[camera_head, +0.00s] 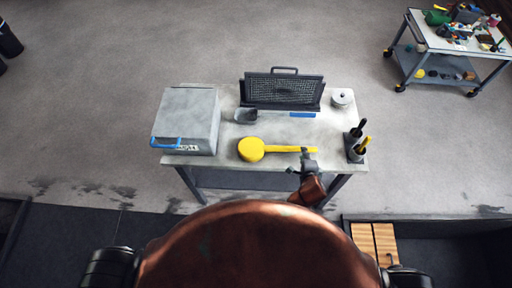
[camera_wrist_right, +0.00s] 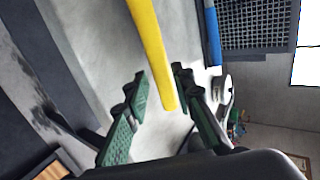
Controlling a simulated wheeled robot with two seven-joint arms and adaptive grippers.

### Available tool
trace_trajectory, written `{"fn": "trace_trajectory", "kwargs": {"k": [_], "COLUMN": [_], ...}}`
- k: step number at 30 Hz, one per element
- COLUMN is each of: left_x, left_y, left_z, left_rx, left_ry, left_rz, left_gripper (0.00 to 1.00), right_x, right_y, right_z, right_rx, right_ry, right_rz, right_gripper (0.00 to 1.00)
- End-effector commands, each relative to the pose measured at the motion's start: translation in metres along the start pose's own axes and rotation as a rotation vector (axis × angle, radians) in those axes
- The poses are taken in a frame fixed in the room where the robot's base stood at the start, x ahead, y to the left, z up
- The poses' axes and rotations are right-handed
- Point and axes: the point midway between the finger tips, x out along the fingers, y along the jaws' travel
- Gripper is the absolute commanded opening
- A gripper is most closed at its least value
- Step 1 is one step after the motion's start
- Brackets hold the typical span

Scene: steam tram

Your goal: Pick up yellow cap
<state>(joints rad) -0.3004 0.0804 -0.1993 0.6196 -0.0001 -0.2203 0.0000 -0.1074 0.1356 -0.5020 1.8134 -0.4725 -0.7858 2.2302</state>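The yellow cap (camera_head: 251,149) is a round yellow head with a long flat handle, lying near the front edge of the grey table (camera_head: 222,160). Its handle points right, toward my right gripper (camera_head: 308,155). In the right wrist view the yellow handle (camera_wrist_right: 150,45) runs down between the two green fingers of my right gripper (camera_wrist_right: 158,72). The fingers stand apart, with gaps visible on both sides of the handle. The round head is outside the wrist view. My left gripper does not show in the head view.
A grey box with a blue handle (camera_head: 187,118) stands left on the table. A mesh-faced black panel (camera_head: 283,91), a dark scoop (camera_head: 245,116), a blue strip (camera_head: 302,115) and a lidded pot (camera_head: 342,98) are behind. A dark holder with tools (camera_head: 355,146) stands close right of my gripper.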

Motion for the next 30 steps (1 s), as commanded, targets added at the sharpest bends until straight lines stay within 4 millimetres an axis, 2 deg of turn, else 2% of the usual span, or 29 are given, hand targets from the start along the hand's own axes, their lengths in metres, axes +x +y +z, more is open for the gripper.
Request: {"fn": "trace_trajectory", "kwargs": {"k": [4, 9, 16, 26, 30], "left_x": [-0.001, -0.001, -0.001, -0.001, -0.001], "left_y": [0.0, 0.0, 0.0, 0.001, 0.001], "left_z": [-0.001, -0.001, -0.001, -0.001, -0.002], "left_rx": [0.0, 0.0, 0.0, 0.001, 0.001], "left_ry": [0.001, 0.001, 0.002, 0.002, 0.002], "left_rz": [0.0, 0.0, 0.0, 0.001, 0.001], "left_gripper": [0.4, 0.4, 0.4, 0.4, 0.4], "right_x": [0.024, 0.037, 0.037, 0.037, 0.037], "right_y": [-0.002, -0.001, -0.001, -0.001, -0.001], "right_z": [0.0, -0.001, 0.0, 0.0, 0.0], "right_rx": [-0.005, -0.001, 0.0, -0.001, -0.001], "right_ry": [0.0, 0.0, -0.001, -0.001, -0.001], "right_rz": [-0.001, 0.0, 0.0, 0.0, 0.0], "right_gripper": [0.23, 0.23, 0.22, 0.0, 0.0]}}
